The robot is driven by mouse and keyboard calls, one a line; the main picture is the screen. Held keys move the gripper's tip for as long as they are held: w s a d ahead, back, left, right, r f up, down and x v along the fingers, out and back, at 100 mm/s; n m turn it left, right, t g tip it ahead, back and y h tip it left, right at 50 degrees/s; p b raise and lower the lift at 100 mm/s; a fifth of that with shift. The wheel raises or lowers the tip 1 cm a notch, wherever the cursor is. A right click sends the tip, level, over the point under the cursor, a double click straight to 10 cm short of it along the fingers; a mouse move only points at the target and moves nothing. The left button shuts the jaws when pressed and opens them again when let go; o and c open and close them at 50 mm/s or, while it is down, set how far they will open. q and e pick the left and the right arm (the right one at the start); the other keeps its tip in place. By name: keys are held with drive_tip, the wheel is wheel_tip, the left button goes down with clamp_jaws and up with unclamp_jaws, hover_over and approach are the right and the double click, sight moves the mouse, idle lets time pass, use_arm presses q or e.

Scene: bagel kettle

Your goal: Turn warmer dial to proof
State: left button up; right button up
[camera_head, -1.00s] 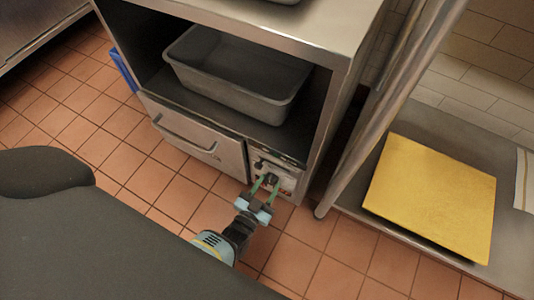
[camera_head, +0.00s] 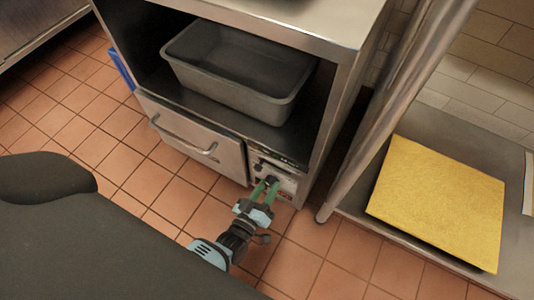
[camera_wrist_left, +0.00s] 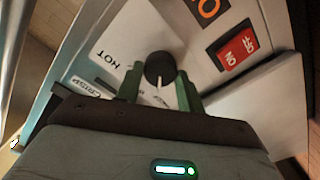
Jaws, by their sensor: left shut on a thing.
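The warmer dial is a round black knob with a white pointer line. It shows in the left wrist view (camera_wrist_left: 160,70) on a pale control panel (camera_wrist_left: 120,45) with the words HOT and CRISP beside it. The white line points down toward my gripper in that view. My left gripper (camera_head: 268,186) has its two green fingers on either side of the dial (camera_head: 271,182), shut on it; the fingers also show in the left wrist view (camera_wrist_left: 160,88). A red switch (camera_wrist_left: 237,50) sits to the right of the dial there. My right gripper is not in view.
The panel is at the lower right of a steel cabinet (camera_head: 330,45), next to a drawer front with a handle (camera_head: 185,137). A grey tub (camera_head: 235,75) stands on the shelf above. A yellow board (camera_head: 437,200) lies on a low shelf at right.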

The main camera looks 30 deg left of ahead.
use_arm(q)
drive_tip(key=shift+n, duration=0.6)
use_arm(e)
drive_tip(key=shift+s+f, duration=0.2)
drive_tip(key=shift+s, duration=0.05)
use_arm(q)
drive_tip(key=shift+w, duration=0.1)
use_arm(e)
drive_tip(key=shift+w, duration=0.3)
use_arm(q)
drive_tip(key=o, duration=1)
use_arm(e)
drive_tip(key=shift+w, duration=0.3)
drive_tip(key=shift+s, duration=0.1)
